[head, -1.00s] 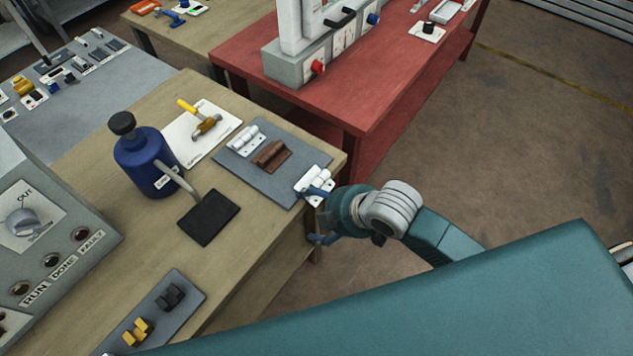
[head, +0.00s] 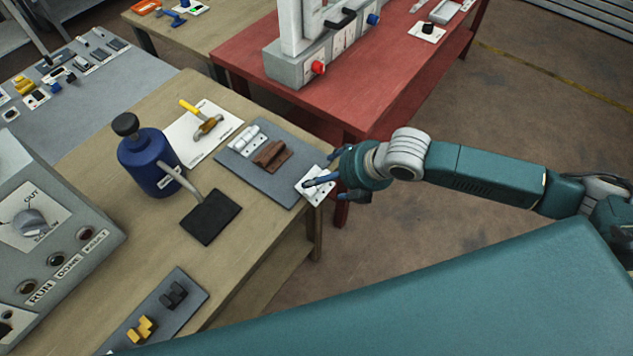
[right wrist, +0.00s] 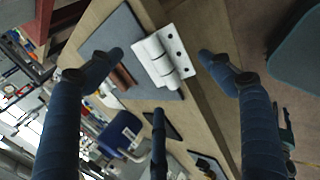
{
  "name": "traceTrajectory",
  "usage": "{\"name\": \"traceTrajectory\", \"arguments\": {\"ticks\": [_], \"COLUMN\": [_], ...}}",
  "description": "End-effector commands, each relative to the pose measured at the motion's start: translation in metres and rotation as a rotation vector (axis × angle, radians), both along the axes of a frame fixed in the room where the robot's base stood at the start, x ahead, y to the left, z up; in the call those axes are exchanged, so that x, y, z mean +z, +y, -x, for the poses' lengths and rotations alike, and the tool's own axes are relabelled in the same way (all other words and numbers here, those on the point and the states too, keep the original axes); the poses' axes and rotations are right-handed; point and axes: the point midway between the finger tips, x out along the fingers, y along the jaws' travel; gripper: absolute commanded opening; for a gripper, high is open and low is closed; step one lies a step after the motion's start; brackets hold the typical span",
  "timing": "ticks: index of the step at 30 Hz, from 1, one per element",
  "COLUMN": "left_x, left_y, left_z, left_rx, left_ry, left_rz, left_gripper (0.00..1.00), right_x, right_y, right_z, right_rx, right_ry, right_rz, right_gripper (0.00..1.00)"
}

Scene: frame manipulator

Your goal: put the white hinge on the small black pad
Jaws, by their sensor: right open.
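A white hinge (head: 316,194) lies at the near right corner of the grey mat, and its holed plate shows in the right wrist view (right wrist: 165,58). A second white hinge (head: 248,140) lies at the mat's far left end. The small black pad (head: 210,217) lies on the wooden table, left of the mat. My right gripper (head: 330,182) is at the corner hinge, with its fingers partly covering it. In the right wrist view the gripper (right wrist: 160,57) is open, with the hinge between the spread fingertips and apart from them. My left gripper is not in view.
The grey mat (head: 245,172) also holds a brown hinge (head: 271,154). A blue bottle (head: 150,160) stands close to the pad, with its spout reaching over the pad's edge. A control box (head: 45,215) stands at left.

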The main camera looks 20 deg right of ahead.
Motion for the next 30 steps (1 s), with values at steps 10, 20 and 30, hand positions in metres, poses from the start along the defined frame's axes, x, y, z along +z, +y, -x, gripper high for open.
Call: {"name": "traceTrajectory", "arguments": {"ticks": [10, 20, 30], "left_x": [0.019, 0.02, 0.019], "left_y": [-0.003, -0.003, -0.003], "left_z": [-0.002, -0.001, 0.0], "left_rx": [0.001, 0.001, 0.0], "left_ry": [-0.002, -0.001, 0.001], "left_rz": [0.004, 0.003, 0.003], "left_gripper": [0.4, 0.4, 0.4], "right_x": [-0.034, -0.045, -0.045], "right_y": [0.013, 0.017, 0.016], "right_z": [-0.017, -0.022, -0.022], "right_rx": [-0.003, 0.0, -0.001], "right_ry": [0.002, 0.0, 0.0], "right_rz": [-0.003, 0.0, 0.0], "right_gripper": [0.79, 0.79, 0.31]}}
